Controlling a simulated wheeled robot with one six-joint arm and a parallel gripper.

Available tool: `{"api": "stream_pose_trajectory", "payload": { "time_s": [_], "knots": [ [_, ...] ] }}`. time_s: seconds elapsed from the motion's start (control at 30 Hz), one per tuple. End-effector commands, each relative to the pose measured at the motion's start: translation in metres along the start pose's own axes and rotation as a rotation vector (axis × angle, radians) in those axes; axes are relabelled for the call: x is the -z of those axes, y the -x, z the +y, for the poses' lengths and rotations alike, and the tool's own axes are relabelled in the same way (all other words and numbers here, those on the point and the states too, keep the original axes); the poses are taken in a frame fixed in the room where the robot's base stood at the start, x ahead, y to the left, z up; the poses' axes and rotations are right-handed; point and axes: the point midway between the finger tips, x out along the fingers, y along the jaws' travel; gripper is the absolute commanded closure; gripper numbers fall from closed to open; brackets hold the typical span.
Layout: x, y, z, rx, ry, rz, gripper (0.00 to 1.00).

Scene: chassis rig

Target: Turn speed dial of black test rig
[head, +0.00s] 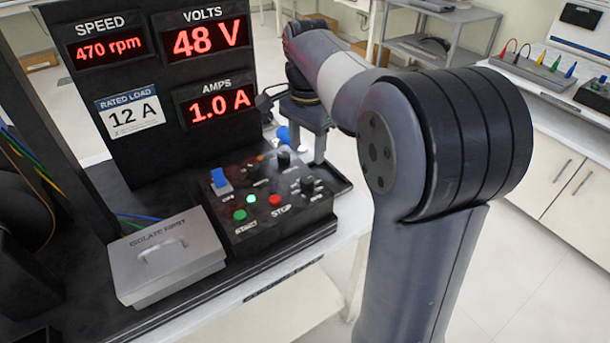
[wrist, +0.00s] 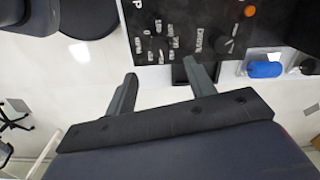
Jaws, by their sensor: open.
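The black test rig's control box (head: 275,205) stands on the bench in the head view. A black knob (head: 284,158) is at its back edge, and a black dial with white labels around it (head: 308,186) is at its right. In the wrist view the labelled dial (wrist: 154,45) and the black knob (wrist: 226,46) show. The lettering is too small to tell which is the speed dial.
The box also has a blue switch (head: 220,181), a green button (head: 239,215) and a red button (head: 275,199). A grey lidded box (head: 166,258) stands to its left. The display board (head: 158,75) reads 470 rpm, 48 V and 1.0 A. A blue object (wrist: 265,69) lies beside the panel.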

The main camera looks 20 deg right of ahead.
Motion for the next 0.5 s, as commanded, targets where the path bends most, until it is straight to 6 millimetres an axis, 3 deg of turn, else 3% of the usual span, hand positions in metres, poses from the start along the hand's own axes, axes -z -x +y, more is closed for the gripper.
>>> {"api": "stream_pose_trajectory", "payload": {
  "time_s": [0.3, 0.5],
  "knots": [
    [-0.001, -0.063, 0.001, -0.004, 0.002, -0.002, 0.48],
    [-0.001, -0.085, 0.001, -0.001, 0.003, 0.000, 0.48]
  ]
}}
